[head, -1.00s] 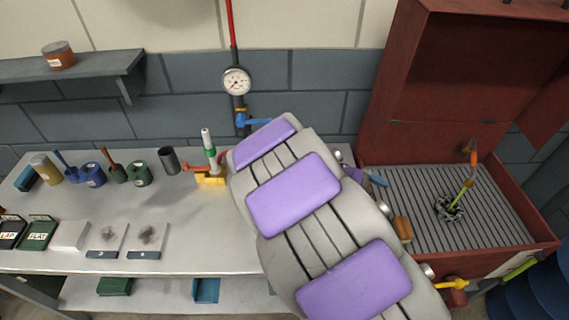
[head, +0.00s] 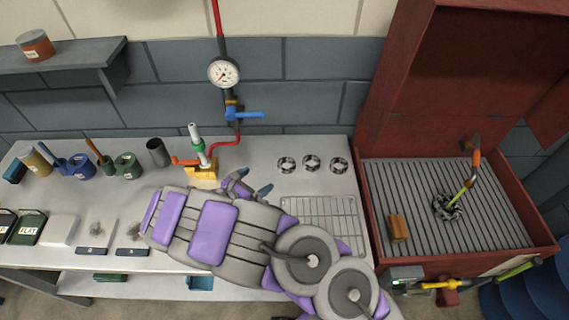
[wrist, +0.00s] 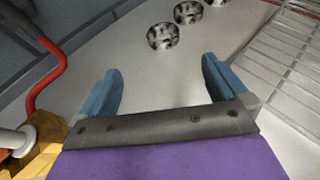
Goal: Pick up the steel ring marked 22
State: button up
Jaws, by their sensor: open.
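Three steel rings lie in a row on the bench in the head view: a left ring (head: 281,163), a middle ring (head: 311,157) and a right ring (head: 339,160). I cannot read any number on them, so I cannot tell which is 22. In the wrist view the nearest ring (wrist: 162,46) lies beyond the fingertips, with another ring (wrist: 188,20) behind it and part of a third at the top edge. My gripper (head: 252,183) is open and empty, left of and nearer than the rings. Its blue fingers (wrist: 160,78) show apart in the wrist view.
A wire rack (head: 325,210) lies right of my gripper. A yellow-based press (head: 201,172) and red pipe (head: 227,144) stand to the left. A gauge (head: 223,72) and blue valve handle (head: 245,114) are on the wall. A red ribbed tub (head: 515,235) stands right of the bench.

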jog(key=b, duration=0.2)
send_near(290, 163)
jog(key=shift+w+d+r, duration=0.2)
jog(key=shift+w+r, duration=0.05)
jog(key=shift+w, duration=0.3)
jog(key=x, duration=0.4)
jog(key=shift+d+f+b, duration=0.25)
jog(key=shift+f+b, duration=0.05)
jog(key=shift+f, duration=0.15)
jog(key=shift+w+d, duration=0.15)
jog(key=shift+w, duration=0.1)
jog(key=c, duration=1.4)
jog(key=shift+c, duration=0.2)
